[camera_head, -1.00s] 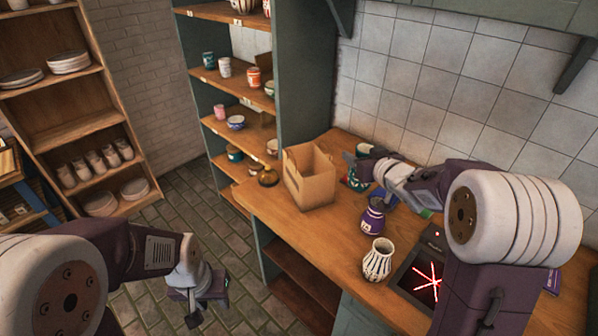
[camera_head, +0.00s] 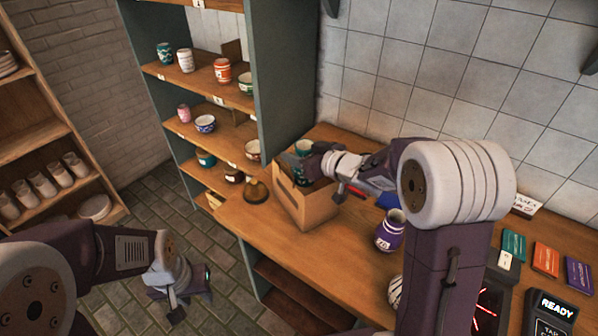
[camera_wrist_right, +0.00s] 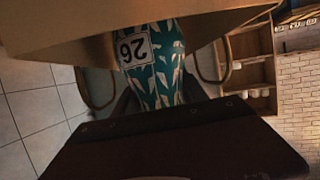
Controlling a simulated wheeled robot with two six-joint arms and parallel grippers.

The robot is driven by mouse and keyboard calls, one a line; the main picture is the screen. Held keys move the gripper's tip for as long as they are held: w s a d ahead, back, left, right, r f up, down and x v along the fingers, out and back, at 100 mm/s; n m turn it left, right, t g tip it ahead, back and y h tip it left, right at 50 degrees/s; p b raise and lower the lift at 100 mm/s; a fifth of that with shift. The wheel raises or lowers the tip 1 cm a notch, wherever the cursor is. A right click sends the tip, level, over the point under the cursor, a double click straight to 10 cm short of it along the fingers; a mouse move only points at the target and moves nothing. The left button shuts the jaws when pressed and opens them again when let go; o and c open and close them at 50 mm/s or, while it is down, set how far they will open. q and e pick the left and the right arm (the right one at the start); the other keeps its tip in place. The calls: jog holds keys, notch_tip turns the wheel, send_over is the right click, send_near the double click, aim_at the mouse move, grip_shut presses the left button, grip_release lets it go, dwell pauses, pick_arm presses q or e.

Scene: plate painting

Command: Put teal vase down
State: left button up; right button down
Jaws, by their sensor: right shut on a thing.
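The teal vase, with a white pattern and a label reading 26, is in my right gripper (camera_head: 306,167). The patterned body (camera_wrist_right: 152,72) fills the middle of the right wrist view. My right gripper is shut on it at the open cardboard box (camera_head: 305,211) on the counter. A tan box wall (camera_wrist_right: 130,25) is close to the vase in the wrist view; whether they touch, I cannot tell. The vase's base is hidden. My left gripper (camera_head: 182,292) hangs low over the floor, away from the counter; its jaw opening is unclear.
A purple vase (camera_head: 389,232) stands on the counter right of the box. A striped vase (camera_head: 395,292) is partly hidden by my right arm. Shelves with cups (camera_head: 186,60) rise behind; colored cards (camera_head: 546,259) lie right.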

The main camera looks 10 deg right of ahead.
jog(key=f, duration=0.1)
jog(key=f+b, duration=0.1)
jog(key=f, duration=0.1)
jog(key=shift+s, duration=0.35)
jog(key=shift+w+f, duration=0.2)
jog(key=shift+w, duration=0.05)
jog(key=shift+s+f+b, duration=0.2)
jog(key=shift+f+b, duration=0.3)
jog(key=shift+f, duration=0.05)
jog(key=c, duration=0.9)
grip_release()
jog(key=shift+f, duration=0.1)
jog(key=shift+s+f, duration=0.1)
